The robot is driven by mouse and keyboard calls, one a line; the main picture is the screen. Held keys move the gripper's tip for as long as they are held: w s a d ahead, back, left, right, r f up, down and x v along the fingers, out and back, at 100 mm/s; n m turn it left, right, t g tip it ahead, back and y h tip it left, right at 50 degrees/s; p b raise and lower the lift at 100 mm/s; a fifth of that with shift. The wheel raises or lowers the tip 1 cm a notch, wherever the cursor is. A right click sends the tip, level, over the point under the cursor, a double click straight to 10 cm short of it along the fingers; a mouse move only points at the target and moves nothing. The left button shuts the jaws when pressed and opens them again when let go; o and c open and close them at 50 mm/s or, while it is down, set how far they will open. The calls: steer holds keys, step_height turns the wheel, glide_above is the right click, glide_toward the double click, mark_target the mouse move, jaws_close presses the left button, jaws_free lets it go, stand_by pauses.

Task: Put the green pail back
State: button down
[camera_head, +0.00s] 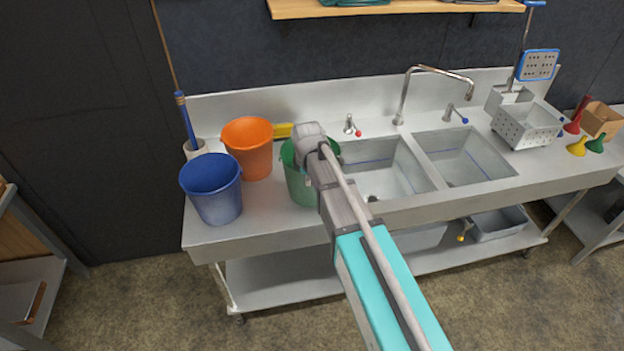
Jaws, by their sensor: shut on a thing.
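The green pail (298,185) stands on the left part of the steel sink counter, just left of the left basin, or very slightly above it; I cannot tell which. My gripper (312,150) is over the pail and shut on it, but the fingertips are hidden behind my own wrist. My arm covers the pail's right side and much of its opening. A blue pail (212,190) stands at the counter's left front. An orange pail (248,147) stands behind and between the blue and green pails.
Two sink basins (465,160) with a tall faucet (403,95) lie to the right. A yellow object (283,130) is partly hidden behind the pails. A blue-handled brush (186,120) stands at the back left. A wooden shelf (400,8) hangs above. A perforated basket (526,127) stands at right.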

mark_target(307, 188)
steer(key=shift+w+a+f, duration=0.1)
steer(key=shift+w+a+f+b, duration=0.25)
steer(key=shift+f+b, duration=0.2)
steer(key=shift+b, duration=0.15)
steer(key=shift+f+b, duration=1.4)
steer(key=shift+f, duration=0.05)
steer(key=c, duration=0.8)
jaws_free()
steer(key=shift+s, duration=0.1)
steer(key=shift+r, duration=0.25)
step_height(307, 188, up, 12)
steer(key=s+p, duration=0.1)
steer(key=p, duration=1.1)
steer(key=shift+s+f, duration=0.25)
steer(key=shift+s, duration=0.05)
